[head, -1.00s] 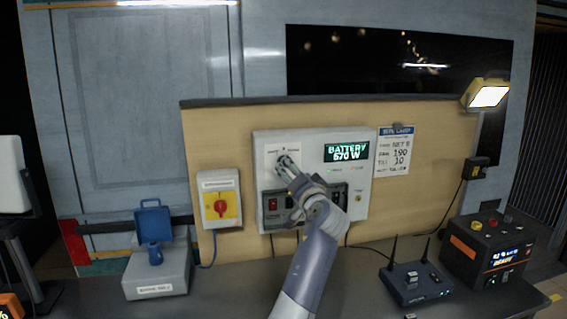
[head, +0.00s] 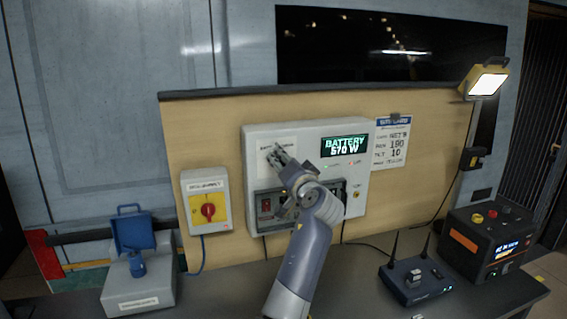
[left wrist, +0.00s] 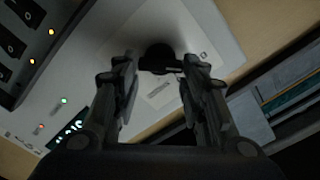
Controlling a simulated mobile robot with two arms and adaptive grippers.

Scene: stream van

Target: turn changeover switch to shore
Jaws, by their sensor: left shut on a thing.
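The changeover switch sits on a white label plate at the upper left of the white panel box (head: 300,130). Its dark knob (left wrist: 157,56) shows in the left wrist view between my fingertips. My left gripper (head: 276,156) is at this plate and is shut on the knob; it also shows in the left wrist view (left wrist: 158,72). In the head view the gripper hides the knob, so its exact angle cannot be told. The panel display (head: 345,146) reads BATTERY and about 670 W in green. My right gripper is not in view.
A red rotary switch (head: 208,211) on a yellow plate is left of the panel. A grey box with an open blue lid (head: 132,232) stands at left. A router (head: 416,281), a black power unit (head: 492,245) and a lit lamp (head: 487,83) are at right.

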